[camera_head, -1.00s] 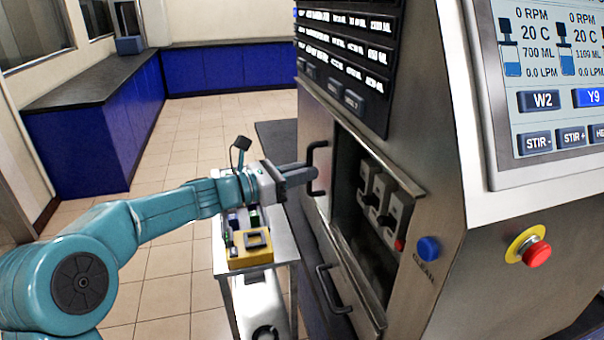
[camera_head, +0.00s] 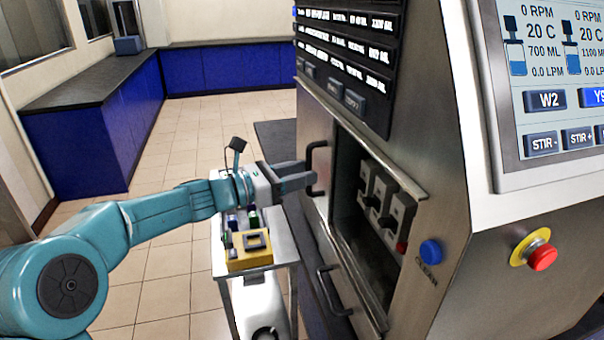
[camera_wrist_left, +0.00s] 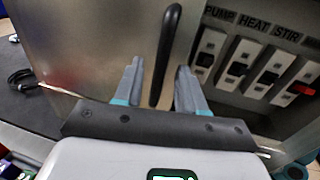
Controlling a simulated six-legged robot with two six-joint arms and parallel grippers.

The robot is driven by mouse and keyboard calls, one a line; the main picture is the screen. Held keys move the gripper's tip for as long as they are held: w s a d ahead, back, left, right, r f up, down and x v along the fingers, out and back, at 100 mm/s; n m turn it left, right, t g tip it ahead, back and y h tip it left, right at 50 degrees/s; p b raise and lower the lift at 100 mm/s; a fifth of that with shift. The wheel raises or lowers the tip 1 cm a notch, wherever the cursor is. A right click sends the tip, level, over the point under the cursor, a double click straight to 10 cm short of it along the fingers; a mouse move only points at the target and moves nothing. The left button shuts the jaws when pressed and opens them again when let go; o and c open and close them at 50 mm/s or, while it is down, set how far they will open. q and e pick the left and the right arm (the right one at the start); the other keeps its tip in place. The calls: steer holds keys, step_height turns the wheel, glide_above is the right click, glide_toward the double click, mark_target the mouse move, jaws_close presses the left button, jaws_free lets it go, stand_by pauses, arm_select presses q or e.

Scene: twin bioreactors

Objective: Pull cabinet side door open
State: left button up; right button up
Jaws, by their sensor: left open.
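The cabinet's steel side door (camera_head: 313,122) carries a black vertical handle (camera_head: 309,160). To the right of this panel is an open recess with several switches (camera_head: 383,195). My left gripper (camera_head: 312,178) is at the handle, its fingers pointing right toward the door. In the left wrist view, the open fingers (camera_wrist_left: 158,75) stand one on each side of the handle (camera_wrist_left: 168,50), with visible gaps. The steel door face (camera_wrist_left: 90,45) is behind and left of it. My right gripper is in neither view.
A second black handle (camera_head: 333,292) is lower on the cabinet. A small cart (camera_head: 284,250) with a yellow item (camera_head: 249,252) stands below my left gripper. A red stop button (camera_head: 541,257) and blue button (camera_head: 430,252) are on the cabinet's right face. Floor is clear at left.

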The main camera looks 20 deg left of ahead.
arm_select(q)
steer(key=b+v, duration=0.2)
steer(key=v, duration=1.3)
steer(key=shift+s, duration=0.2)
